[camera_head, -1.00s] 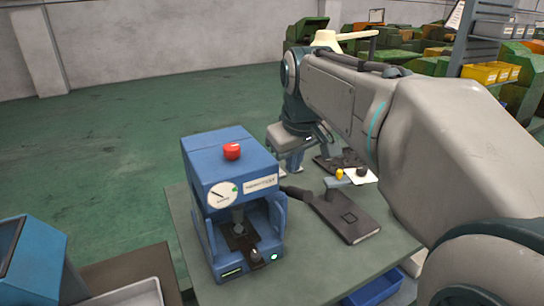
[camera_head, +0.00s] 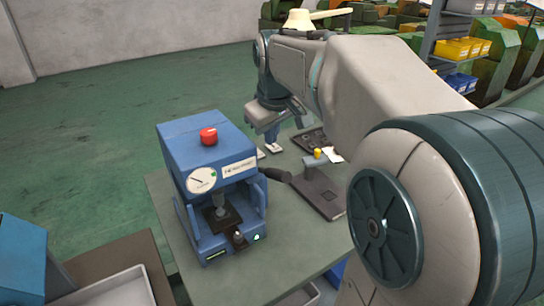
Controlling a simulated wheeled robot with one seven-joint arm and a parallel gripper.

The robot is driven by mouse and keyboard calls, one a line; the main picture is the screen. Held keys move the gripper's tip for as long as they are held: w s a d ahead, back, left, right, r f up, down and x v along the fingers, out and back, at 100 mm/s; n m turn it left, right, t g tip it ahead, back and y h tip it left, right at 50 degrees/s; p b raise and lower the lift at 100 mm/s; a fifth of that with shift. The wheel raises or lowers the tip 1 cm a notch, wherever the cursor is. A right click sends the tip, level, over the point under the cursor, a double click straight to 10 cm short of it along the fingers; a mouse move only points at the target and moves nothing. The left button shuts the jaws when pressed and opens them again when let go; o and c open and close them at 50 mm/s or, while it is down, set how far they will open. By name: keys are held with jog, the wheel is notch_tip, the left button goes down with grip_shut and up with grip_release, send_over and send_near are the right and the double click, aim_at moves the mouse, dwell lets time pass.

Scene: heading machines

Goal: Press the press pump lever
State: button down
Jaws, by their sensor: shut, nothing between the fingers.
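The blue press (camera_head: 190,148) stands on the green table, with a red button on top, a round dial and a label on its front. A black lever handle (camera_head: 275,174) sticks out at the press's right side; its joint to the press is hidden. My gripper (camera_head: 267,150) points down behind and to the right of the press, apart from the handle and empty. It is shut, though the fingertips are small in view.
A dark plate with a small post and yellow knob (camera_head: 318,188) lies right of the press. A grey tray (camera_head: 125,287) and a blue machine (camera_head: 20,262) are at the lower left. Shelves with yellow bins (camera_head: 455,48) stand at the back right.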

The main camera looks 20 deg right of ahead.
aim_at(276, 170)
jog(key=f, duration=0.4)
jog(key=d+f+p, duration=0.1)
jog(key=f, duration=0.1)
jog(key=shift+w+f, duration=0.25)
jog(key=shift+f, duration=0.15)
jog(key=shift+s+d+f, duration=0.15)
jog(key=shift+d+f, duration=0.05)
jog(key=shift+f, duration=0.35)
jog(key=shift+f, duration=0.1)
